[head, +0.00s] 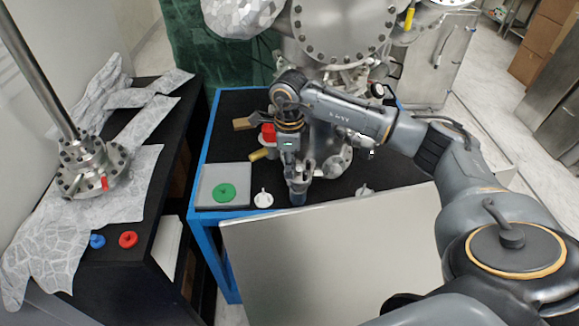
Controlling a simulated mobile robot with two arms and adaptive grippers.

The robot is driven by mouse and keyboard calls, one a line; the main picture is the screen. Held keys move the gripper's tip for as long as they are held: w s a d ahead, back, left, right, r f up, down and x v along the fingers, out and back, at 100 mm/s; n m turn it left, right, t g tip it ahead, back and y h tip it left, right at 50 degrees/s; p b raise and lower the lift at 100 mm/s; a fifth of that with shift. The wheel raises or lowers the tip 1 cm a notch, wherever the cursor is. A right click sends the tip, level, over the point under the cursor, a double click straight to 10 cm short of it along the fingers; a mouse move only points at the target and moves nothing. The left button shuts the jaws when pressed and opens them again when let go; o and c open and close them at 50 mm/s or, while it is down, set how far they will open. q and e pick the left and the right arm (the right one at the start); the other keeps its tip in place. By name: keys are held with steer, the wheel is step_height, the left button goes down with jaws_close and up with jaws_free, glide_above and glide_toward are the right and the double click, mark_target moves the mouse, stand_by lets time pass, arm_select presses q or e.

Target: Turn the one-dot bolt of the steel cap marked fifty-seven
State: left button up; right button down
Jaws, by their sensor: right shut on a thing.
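My right arm comes in from the right, and its gripper (298,190) points down at the front of the black-topped table. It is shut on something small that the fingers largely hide. Just right of it stand small steel fittings and a round steel flange (337,163) at the foot of the steel chamber (343,30). No number fifty-seven and no one-dot mark can be read at this size, so I cannot tell which part is the cap or its bolt. My left gripper is not in view.
The blue-framed table (216,140) holds a grey tray (208,171) with a green disc (224,192), a white round part (263,199) and a red item (268,132). A pale panel (340,255) stands in front. Blue (97,241) and red (128,239) discs lie on the left bench.

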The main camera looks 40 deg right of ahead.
stand_by(0.3)
steer(key=c, duration=1.6)
jaws_free()
steer(key=shift+c, duration=0.2)
steer(key=shift+r, duration=0.15)
step_height(320, 180, up, 7)
steer(key=shift+r, duration=0.2)
